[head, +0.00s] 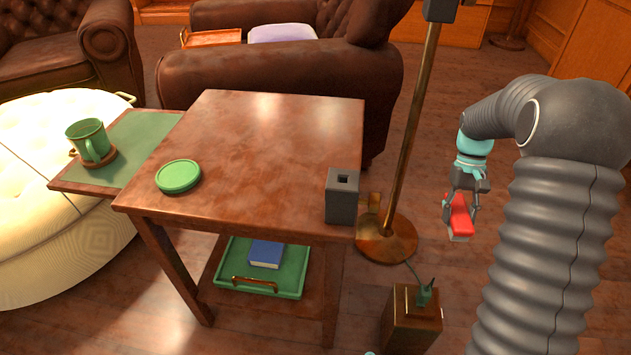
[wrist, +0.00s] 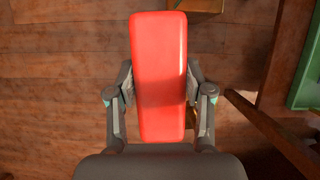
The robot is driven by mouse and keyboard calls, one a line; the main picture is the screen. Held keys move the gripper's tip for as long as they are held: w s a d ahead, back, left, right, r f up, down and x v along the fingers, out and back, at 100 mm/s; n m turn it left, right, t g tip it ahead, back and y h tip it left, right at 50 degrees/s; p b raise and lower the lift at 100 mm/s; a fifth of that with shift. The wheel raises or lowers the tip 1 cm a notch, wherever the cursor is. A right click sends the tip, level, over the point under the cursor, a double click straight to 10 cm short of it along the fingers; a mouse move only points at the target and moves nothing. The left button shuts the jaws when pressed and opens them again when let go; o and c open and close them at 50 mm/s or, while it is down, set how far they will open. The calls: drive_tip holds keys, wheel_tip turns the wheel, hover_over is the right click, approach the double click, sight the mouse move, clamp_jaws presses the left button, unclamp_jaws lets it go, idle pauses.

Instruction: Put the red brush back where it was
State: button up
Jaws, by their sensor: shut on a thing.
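The red brush (head: 459,217) is held in my gripper (head: 461,204), above the floor to the right of the wooden table (head: 270,130). Its lower side looks pale in the head view. In the wrist view the red brush (wrist: 158,75) fills the middle, with one finger of my gripper (wrist: 158,100) against each side. The brush is clear of the table and of other things. Where the brush was before cannot be told from these frames.
A grey holder with a square hole (head: 342,196) stands at the table's front right corner. A green coaster (head: 178,176) lies at left. A brass lamp stand (head: 388,238) and a wooden box with a green plug (head: 412,318) stand between table and arm. A green tray (head: 290,275) holds a blue book (head: 265,254).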

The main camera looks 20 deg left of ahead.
drive_tip(key=s+a+r+n+t+h+p, duration=0.3)
drive_tip(key=a+r+n+p, duration=0.45)
drive_tip(key=a+r, duration=1.35)
drive_tip(key=s+a+r+n, duration=0.2)
drive_tip(key=s+a+r, duration=0.1)
drive_tip(key=s+a+r+n, duration=0.3)
drive_tip(key=a, duration=0.1)
drive_tip(key=shift+s+n+h, duration=0.1)
drive_tip(key=shift+n+h, duration=0.15)
drive_tip(key=shift+h, duration=0.05)
drive_tip(key=s+a+r+n+t, duration=0.2)
drive_tip(key=s+a+r+n, duration=0.25)
drive_tip(key=s+a, duration=0.35)
wheel_tip(320, 180, down, 10)
drive_tip(key=shift+s+r+b, duration=0.1)
drive_tip(key=shift+s+b, duration=0.05)
drive_tip(key=shift+b, duration=0.4)
drive_tip(key=shift+f, duration=0.2)
drive_tip(key=o, duration=1.2)
